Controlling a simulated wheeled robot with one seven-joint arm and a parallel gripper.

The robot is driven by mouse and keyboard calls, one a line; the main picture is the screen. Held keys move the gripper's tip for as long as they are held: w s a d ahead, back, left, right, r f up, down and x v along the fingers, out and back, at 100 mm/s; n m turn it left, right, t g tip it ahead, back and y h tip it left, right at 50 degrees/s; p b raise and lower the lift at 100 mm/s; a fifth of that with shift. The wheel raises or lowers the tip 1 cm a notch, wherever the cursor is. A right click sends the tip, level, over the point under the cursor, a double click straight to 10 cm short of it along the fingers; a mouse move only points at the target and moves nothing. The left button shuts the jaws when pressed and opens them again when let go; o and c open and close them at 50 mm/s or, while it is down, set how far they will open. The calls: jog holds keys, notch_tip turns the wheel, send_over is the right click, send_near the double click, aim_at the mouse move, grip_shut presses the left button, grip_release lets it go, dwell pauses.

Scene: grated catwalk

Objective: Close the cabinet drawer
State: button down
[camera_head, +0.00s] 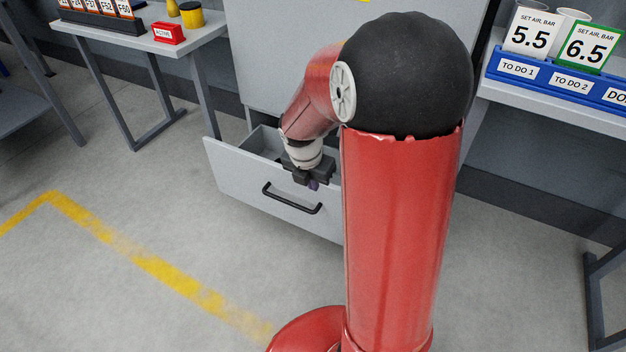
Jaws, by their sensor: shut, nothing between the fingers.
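The grey cabinet (275,58) stands at the back centre, partly hidden behind my red arm. Its lower drawer (236,187) is pulled out toward me, and part of its inside shows behind the front panel. A black bar handle (291,200) is fixed across the drawer front. My gripper (311,184) is shut and empty. It points down at the top edge of the drawer front, just above the right part of the handle. I cannot tell whether it touches the panel. The drawer's right end is hidden by my arm.
A left table (150,32) holds a red box (169,33), a yellow container (191,14) and a rack of cards. A right bench (560,112) holds a blue card holder (550,80). Open floor with a worn yellow line (150,266) lies in front of the drawer.

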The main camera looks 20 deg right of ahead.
jog(key=w+d+f+b, duration=0.1)
jog(key=w+d+f, duration=0.2)
jog(key=f, duration=0.4)
jog(key=shift+w+d, duration=0.25)
jog(key=shift+d, duration=0.55)
jog(key=shift+f, duration=0.1)
